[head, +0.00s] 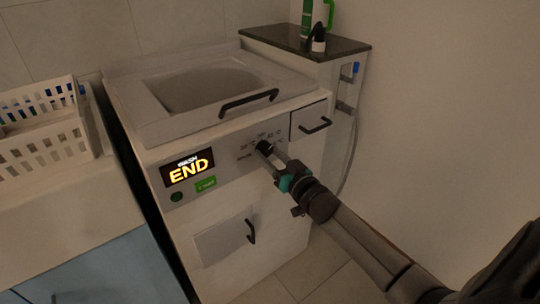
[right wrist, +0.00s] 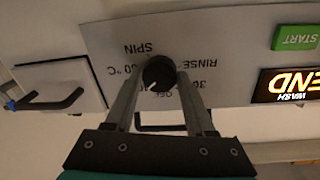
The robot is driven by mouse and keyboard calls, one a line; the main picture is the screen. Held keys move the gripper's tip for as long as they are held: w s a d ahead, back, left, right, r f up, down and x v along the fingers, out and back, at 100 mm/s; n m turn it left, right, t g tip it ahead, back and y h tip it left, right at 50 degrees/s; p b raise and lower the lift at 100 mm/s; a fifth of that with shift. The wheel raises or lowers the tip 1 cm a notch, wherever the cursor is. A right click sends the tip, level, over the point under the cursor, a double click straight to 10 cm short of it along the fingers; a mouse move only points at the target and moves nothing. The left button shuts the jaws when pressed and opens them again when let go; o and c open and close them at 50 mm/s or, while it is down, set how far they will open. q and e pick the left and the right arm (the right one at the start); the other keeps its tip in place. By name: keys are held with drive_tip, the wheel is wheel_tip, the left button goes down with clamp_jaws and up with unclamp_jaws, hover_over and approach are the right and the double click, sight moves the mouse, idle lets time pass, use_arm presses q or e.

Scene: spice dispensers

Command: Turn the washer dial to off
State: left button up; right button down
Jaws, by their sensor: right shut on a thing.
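The washer (head: 221,222) stands in the middle of the head view, its lid closed. Its black round dial (right wrist: 158,72) is on the control panel (right wrist: 215,35), between my right gripper's two fingers. My right gripper (head: 268,153) is shut on the dial, and its fingertips partly cover it in the head view. In the right wrist view, the labels appear upside down. The dial's white mark points down and slightly left in that view, near the small OFF label (right wrist: 165,97). The display (head: 188,168) reads WASH END in the head view. My left gripper is not seen.
A green START button (head: 205,184) is below the display. A small drawer (head: 309,121) with a black handle is right of the dial. A white basket (head: 42,146) stands on the left counter. A dark shelf (head: 340,45) holds bottles behind the washer.

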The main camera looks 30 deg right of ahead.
drive_tip(key=shift+n+p, duration=0.55)
drive_tip(key=shift+n, duration=0.35)
drive_tip(key=n, duration=0.2)
drive_tip(key=shift+n+p, duration=0.3)
drive_tip(key=shift+p, duration=0.1)
drive_tip(key=n, duration=0.2)
drive_tip(key=shift+n, duration=0.3)
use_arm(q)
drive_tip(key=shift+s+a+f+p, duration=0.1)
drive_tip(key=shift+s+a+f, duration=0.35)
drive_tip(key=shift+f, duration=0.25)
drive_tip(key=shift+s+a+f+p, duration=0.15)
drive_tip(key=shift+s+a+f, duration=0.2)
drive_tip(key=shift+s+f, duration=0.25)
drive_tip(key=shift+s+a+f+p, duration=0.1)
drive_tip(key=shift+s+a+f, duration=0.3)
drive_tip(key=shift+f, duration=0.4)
use_arm(e)
drive_tip(key=shift+n+t, duration=0.3)
drive_tip(key=shift+n, duration=1)
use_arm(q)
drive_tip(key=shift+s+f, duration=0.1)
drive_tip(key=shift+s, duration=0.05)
use_arm(e)
drive_tip(key=shift+n, duration=0.3)
drive_tip(key=shift+c, duration=1.2)
unclamp_jaws()
